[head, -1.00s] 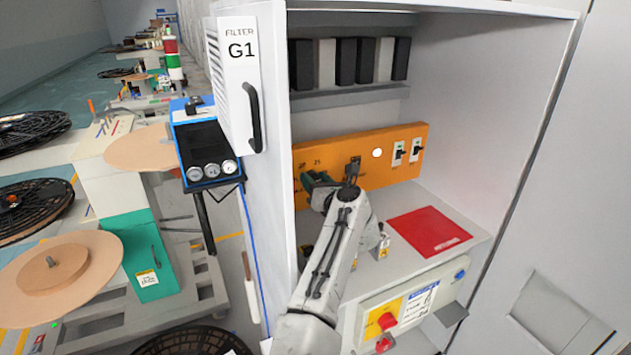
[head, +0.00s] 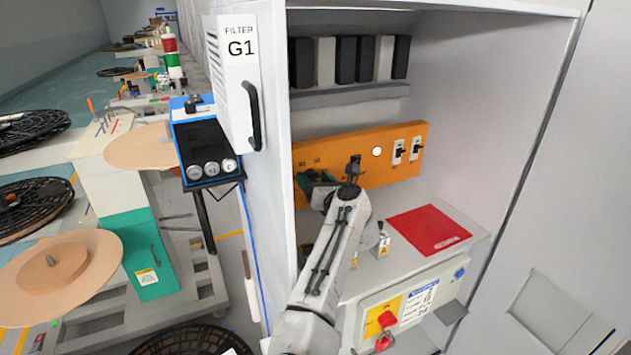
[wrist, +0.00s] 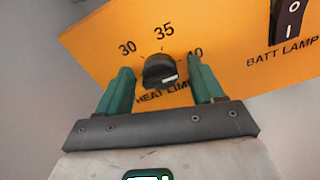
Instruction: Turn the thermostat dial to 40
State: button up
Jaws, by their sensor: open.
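The thermostat dial (wrist: 160,70) is a black knob on an orange panel, above the letters "HEAT LIM". The numbers 30, 35 and 40 curve around it, with 40 at the right, partly behind a finger. A small white mark shows on the knob's lower right; which number it points to I cannot tell. My gripper (wrist: 161,74) is open, with one green finger on each side of the dial; contact is not clear. In the head view my gripper (head: 311,180) is at the left part of the orange panel (head: 375,170), and the dial is hidden there.
A "BATT LAMP" switch (wrist: 289,18) is right of the dial. Two switches (head: 407,150) and a white round spot (head: 377,151) are on the panel's right part. A red mat (head: 428,229) lies on the shelf. The cabinet's left wall (head: 270,180) is close to my gripper.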

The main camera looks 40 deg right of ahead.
jog(key=b+v, duration=0.2)
jog(key=v, duration=0.8)
jog(key=shift+s+a+b, duration=0.1)
jog(key=shift+s+b, duration=0.3)
